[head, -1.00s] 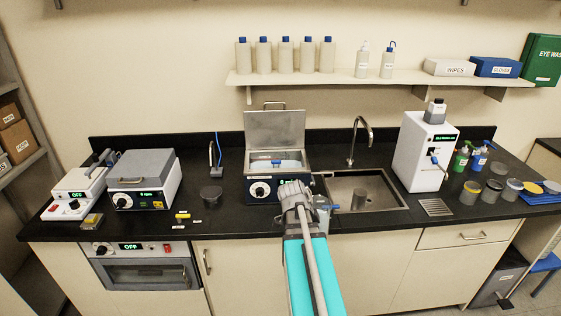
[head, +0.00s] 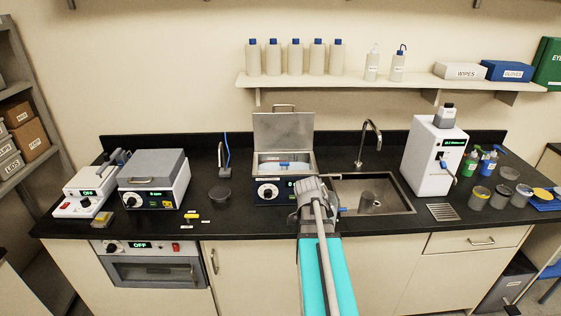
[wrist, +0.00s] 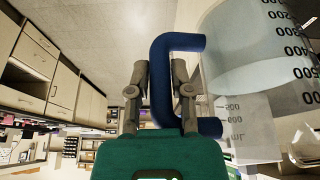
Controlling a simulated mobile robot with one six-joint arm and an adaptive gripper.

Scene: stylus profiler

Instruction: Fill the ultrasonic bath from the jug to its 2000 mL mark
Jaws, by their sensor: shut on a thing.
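The ultrasonic bath (head: 268,192) stands on the black counter left of the sink, with its hinged lid (head: 284,132) raised. A pale interior with a small blue thing in it shows over the rim; the liquid level against any mark cannot be read. My gripper (head: 311,190) is in front of the bath's right side. In the wrist view my gripper (wrist: 160,90) is shut on the blue handle of the clear jug (wrist: 245,75). Graduations and a pale liquid surface show on the jug. In the head view my gripper hides most of the jug.
The sink (head: 400,203) with its tall faucet (head: 372,135) is right of the bath. A white instrument (head: 432,160) stands beyond it. Bottles line the shelf (head: 380,85) above.

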